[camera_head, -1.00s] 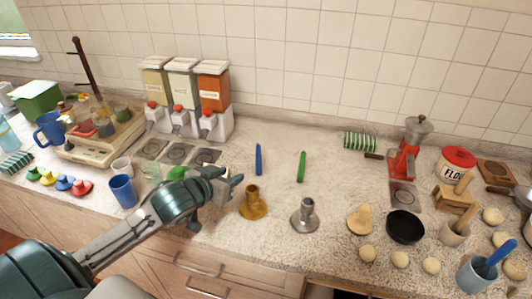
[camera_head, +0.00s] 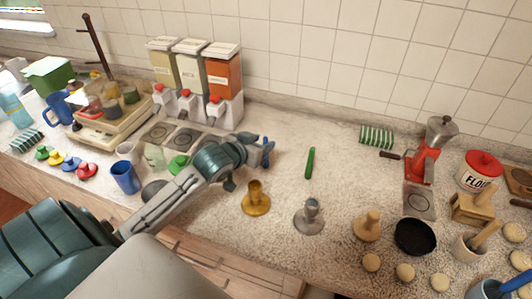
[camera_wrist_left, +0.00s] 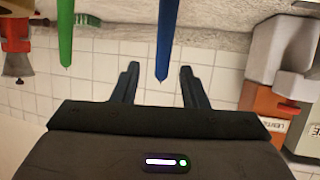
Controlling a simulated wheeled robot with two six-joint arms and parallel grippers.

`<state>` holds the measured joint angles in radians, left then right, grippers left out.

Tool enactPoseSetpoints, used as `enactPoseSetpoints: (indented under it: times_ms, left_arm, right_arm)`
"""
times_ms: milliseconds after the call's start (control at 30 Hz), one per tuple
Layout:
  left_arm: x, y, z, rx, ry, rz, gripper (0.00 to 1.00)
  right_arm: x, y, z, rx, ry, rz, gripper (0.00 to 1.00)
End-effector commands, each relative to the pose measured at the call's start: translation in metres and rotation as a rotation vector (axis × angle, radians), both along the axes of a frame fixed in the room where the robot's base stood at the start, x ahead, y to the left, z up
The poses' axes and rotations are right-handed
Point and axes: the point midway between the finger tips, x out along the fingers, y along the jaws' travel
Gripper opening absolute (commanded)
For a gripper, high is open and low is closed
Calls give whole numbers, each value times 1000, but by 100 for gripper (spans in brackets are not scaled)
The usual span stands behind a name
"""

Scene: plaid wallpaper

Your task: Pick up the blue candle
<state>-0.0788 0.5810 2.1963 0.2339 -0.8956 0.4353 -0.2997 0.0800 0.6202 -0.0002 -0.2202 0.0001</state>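The blue candle (camera_wrist_left: 168,38) shows in the left wrist view with its pointed end between the two fingertips of my left gripper (camera_wrist_left: 159,70). The fingers are open, with a gap visible on both sides of the candle. In the head view my left gripper (camera_head: 262,152) is at the blue candle (camera_head: 266,145), which it mostly hides. My right gripper is not in view.
A gold candle holder (camera_head: 256,200) and a silver one (camera_head: 309,217) stand on the counter in front of the candles. Dispensers (camera_head: 223,80) stand behind and left. A red grinder (camera_head: 421,165) and black pan (camera_head: 415,237) are at right. Counter around the green candle is clear.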

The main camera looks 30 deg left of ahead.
Motion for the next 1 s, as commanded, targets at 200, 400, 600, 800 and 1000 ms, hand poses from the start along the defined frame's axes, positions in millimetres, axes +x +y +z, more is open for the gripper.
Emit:
enactPoseSetpoints:
  times_ms: [200, 400, 600, 800, 1000]
  left_arm:
    - [23, 1, -8, -6, 2, 4, 40]
    - [44, 1, -19, -2, 1, 2, 40]
    - [47, 2, -22, 0, 0, 1, 40]
    - [46, 2, -22, 0, 1, 1, 16]
    - [46, 2, -22, 0, 1, 1, 0]
  right_arm:
    - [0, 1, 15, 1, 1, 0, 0]
    - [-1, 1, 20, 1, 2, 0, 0]
    - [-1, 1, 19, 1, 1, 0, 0]
    - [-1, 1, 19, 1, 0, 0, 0]
    - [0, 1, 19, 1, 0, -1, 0]
